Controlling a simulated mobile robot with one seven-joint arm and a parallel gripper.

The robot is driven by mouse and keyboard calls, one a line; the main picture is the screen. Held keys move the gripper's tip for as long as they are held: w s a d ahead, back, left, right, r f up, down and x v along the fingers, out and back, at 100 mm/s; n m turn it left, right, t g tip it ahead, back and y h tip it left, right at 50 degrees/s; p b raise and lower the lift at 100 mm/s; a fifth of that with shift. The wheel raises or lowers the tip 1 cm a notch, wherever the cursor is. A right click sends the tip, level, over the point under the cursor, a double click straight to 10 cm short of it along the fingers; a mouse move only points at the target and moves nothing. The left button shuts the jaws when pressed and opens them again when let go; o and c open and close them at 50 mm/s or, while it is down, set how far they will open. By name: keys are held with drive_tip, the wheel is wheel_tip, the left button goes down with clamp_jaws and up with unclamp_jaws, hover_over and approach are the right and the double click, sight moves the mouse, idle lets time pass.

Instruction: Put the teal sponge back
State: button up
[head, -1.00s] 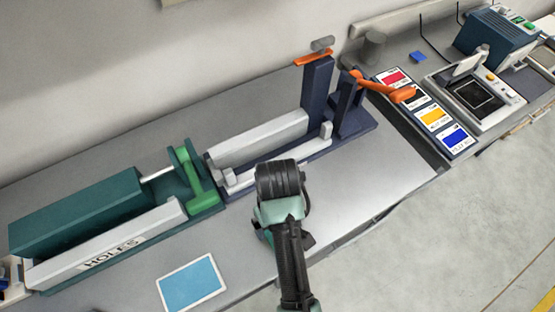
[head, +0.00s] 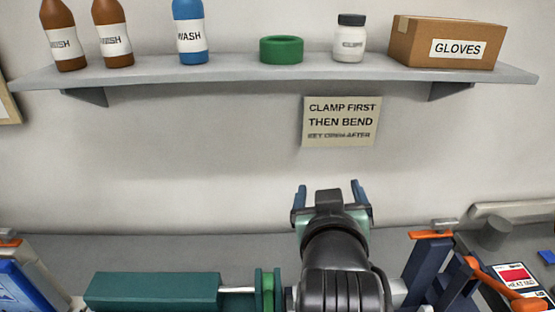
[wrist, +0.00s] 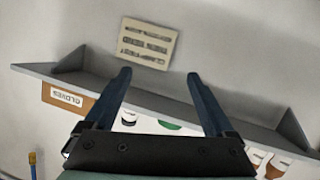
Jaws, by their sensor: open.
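No teal sponge shows clearly in either current view. A small blue item (head: 546,257) lies at the far right edge of the bench, cut off by the frame.
The wall shelf (head: 240,70) bears brown bottles (head: 115,35), a blue bottle (head: 189,32), a green ring (head: 281,50), a white jar (head: 349,40) and a gloves box (head: 445,42). A sign (head: 341,122) hangs below. Green (head: 150,290) and navy (head: 425,265) bench devices stand below.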

drive_tip(key=s+a+r+t, duration=0.2)
drive_tip(key=r+t, duration=0.1)
drive_tip(key=r, duration=0.6)
drive_tip(key=s+a+r+t, duration=0.1)
drive_tip(key=a+r+t, duration=0.2)
drive_tip(key=r, duration=0.6)
drive_tip(key=s+a+r+t+y, duration=0.1)
drive_tip(key=s+a+r+t, duration=0.2)
drive_tip(key=s+r+t, duration=0.4)
drive_tip(key=s+r, duration=0.4)
drive_tip(key=r, duration=0.3)
drive_tip(key=shift+m+y, duration=0.3)
drive_tip(key=shift+y, duration=0.1)
wheel_tip(320, 180, down, 6)
drive_tip(key=b, duration=0.5)
drive_tip(key=shift+w+a+r, duration=0.1)
drive_tip(key=shift+r, duration=0.1)
